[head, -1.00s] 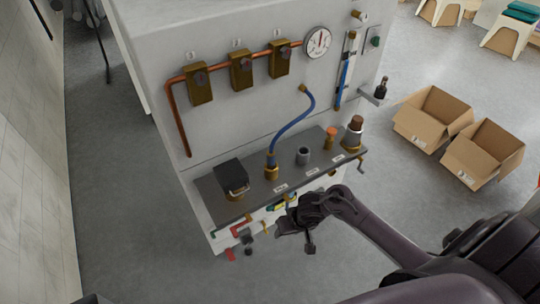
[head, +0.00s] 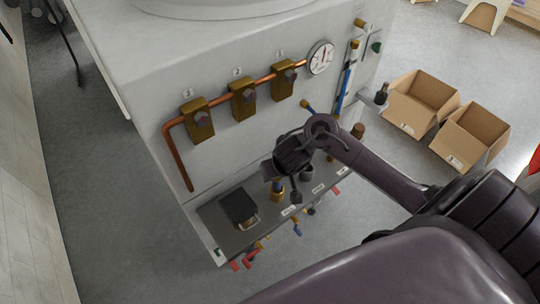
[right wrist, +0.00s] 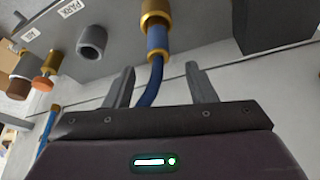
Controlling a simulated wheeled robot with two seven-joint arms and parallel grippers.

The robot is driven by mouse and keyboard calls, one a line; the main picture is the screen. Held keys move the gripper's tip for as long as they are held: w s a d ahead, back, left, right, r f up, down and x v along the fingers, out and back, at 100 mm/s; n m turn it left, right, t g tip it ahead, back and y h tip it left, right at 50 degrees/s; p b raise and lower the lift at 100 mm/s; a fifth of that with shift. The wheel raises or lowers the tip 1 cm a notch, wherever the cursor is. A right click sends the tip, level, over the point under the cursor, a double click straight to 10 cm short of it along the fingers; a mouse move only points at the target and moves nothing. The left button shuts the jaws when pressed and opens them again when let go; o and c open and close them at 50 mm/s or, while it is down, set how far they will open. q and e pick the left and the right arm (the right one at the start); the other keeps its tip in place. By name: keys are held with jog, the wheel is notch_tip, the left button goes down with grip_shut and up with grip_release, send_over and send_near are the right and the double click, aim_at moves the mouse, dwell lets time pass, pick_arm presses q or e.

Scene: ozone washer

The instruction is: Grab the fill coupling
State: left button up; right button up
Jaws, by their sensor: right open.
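My left gripper is not in view.
The shelf (head: 222,244) also carries a black block (head: 238,207) left of the coupling and a grey cup (right wrist: 92,42). An orange-capped fitting (right wrist: 43,84) stands beyond the cup. Brass valves (head: 243,99) and a gauge (head: 321,57) are on the panel. Open boxes (head: 468,136) lie on the floor.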

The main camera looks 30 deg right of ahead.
aim_at(279, 180)
jog(key=f+b, duration=0.1)
jog(key=f, duration=0.1)
jog(key=f+b, duration=0.1)
jog(key=f, duration=0.1)
jog(key=shift+w+d, duration=0.2)
jog(key=b+x, duration=0.1)
jog(key=x, duration=0.1)
jog(key=shift+w+f, duration=0.2)
jog(key=shift+w, duration=0.1)
jog(key=shift+w+f, duration=0.1)
jog(key=shift+f, duration=0.15)
jog(key=c, duration=1)
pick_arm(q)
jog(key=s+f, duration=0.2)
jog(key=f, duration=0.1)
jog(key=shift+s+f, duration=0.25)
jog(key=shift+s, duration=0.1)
pick_arm(e)
jog(key=shift+r, duration=0.1)
grip_shut()
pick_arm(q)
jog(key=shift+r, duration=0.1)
pick_arm(e)
jog(key=shift+r, duration=0.15)
